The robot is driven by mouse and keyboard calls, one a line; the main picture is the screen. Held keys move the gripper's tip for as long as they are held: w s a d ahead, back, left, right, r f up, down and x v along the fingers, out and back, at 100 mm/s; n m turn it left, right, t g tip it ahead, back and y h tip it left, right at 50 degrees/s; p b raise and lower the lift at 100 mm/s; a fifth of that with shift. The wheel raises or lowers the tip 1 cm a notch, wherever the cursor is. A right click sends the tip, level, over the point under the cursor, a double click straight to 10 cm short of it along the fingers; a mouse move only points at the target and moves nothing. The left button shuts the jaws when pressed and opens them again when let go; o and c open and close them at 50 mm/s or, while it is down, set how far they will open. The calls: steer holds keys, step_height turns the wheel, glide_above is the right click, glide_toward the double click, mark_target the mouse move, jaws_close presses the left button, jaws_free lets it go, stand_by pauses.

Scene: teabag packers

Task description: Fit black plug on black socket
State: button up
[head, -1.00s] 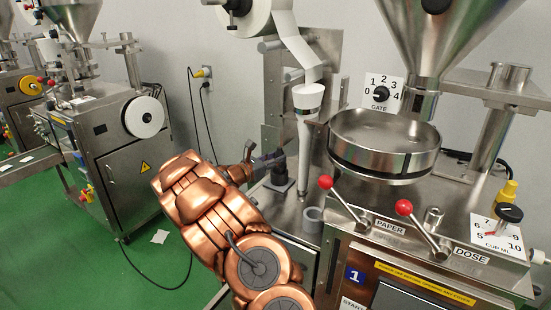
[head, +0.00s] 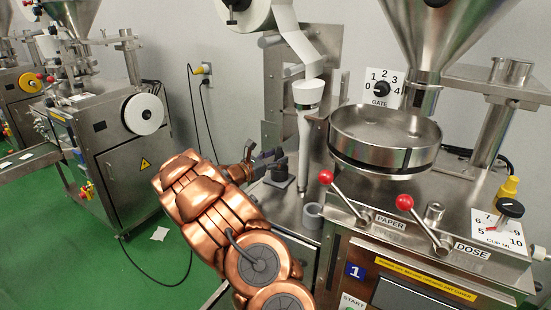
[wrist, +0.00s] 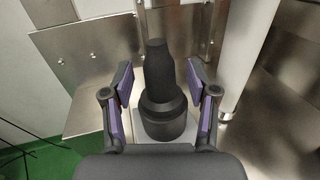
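The black plug (wrist: 158,72), a tapered dark piece, stands on the wider, round black socket (wrist: 168,128) in the wrist view. They touch, but I cannot tell how deep the plug sits. The socket rests on a pale square plate. My gripper (wrist: 160,82) is open, with a purple-padded finger on each side of the plug and a gap on both sides. In the head view my gripper (head: 266,158) is at the socket (head: 280,172) on the steel deck, and its fingers partly hide the plug.
A white tube (head: 305,130) rises just right of the socket. A grey ring (head: 312,215) lies on the deck in front. Red-knobbed levers (head: 326,177) and a round steel pan (head: 385,135) stand further right.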

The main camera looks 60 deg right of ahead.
steer(key=shift+a, duration=0.1)
steer(key=v, duration=1.1)
steer(key=shift+a, duration=0.4)
steer(key=shift+w, duration=0.1)
steer(key=s+a+r+m+g+y, duration=0.1)
steer(key=s+a+r+m+y, duration=0.15)
steer(key=s+a+m, duration=0.4)
steer(key=s+a+r+m+g+y, duration=0.1)
steer(key=s+a+r+m+y, duration=0.2)
steer(key=s, duration=0.6)
steer(key=s+a+f+m+t+y, duration=0.1)
steer(key=s+a+y, duration=0.3)
steer(key=a, duration=0.7)
steer(key=s+a+f+m+t+y, duration=0.1)
steer(key=s+a+f+m+y, duration=0.1)
steer(key=a, duration=0.9)
steer(key=s+a+f+m+t+y, duration=0.2)
steer(key=s+a+y, duration=0.4)
steer(key=a, duration=0.6)
steer(key=shift+s+f, duration=0.8)
steer(key=shift+f, duration=0.1)
